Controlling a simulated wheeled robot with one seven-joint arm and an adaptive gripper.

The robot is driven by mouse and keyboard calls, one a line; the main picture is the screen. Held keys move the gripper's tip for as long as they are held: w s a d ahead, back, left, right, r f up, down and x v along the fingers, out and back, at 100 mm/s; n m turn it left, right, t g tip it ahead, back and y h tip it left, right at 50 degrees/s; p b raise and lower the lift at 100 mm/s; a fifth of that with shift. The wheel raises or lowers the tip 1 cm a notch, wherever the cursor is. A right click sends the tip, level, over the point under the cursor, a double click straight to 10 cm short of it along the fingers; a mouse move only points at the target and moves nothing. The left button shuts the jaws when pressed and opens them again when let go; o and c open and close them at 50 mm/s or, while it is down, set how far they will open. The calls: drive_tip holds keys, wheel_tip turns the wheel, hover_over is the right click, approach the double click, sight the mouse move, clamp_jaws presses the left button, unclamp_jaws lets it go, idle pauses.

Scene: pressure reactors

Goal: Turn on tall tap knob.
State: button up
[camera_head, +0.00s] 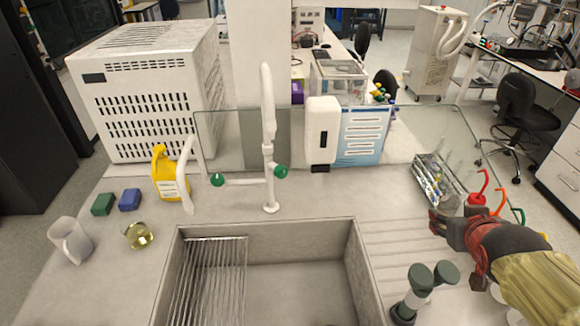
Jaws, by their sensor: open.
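A tall white tap (268,145) stands upright behind the sink. It has a green knob (281,172) on its right side at mid height. A side arm runs left from it to a shorter white spout (185,170), with a second green knob (217,180) near that end. My gripper (434,222) is at the right, over the ribbed drainboard, pointing left. It is open, and I see nothing between its fingers. It is well to the right of both knobs and touches neither.
The sink (310,290) has a wire rack (213,285) in its left half. A glass screen (235,140) stands behind the tap, with a white dispenser (322,130). A metal basket (437,180) and dark green-capped items (420,280) are near my gripper. A yellow bottle (168,175) stands left.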

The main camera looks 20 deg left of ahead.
drive_tip(key=w+a+n+t+y+p, duration=0.1)
drive_tip(key=w+a+n+t+y, duration=0.15)
drive_tip(key=w+a, duration=0.8)
drive_tip(key=n+g+y+p, duration=0.3)
drive_tip(key=n+g+y, duration=0.3)
drive_tip(key=n+y, duration=0.6)
approach(284, 173)
drive_tip(key=w+a+f+m+y, duration=0.2)
drive_tip(key=a+m, duration=0.1)
drive_tip(key=shift+n+h, duration=0.25)
drive_tip(key=x, duration=0.4)
drive_tip(key=b+x, duration=0.1)
drive_tip(key=x, duration=0.1)
drive_tip(key=shift+a+r, duration=0.3)
drive_tip(key=shift+a, duration=0.15)
drive_tip(key=shift+c, duration=1)
drive_tip(key=c, duration=1)
drive_tip(key=shift+o, duration=0.2)
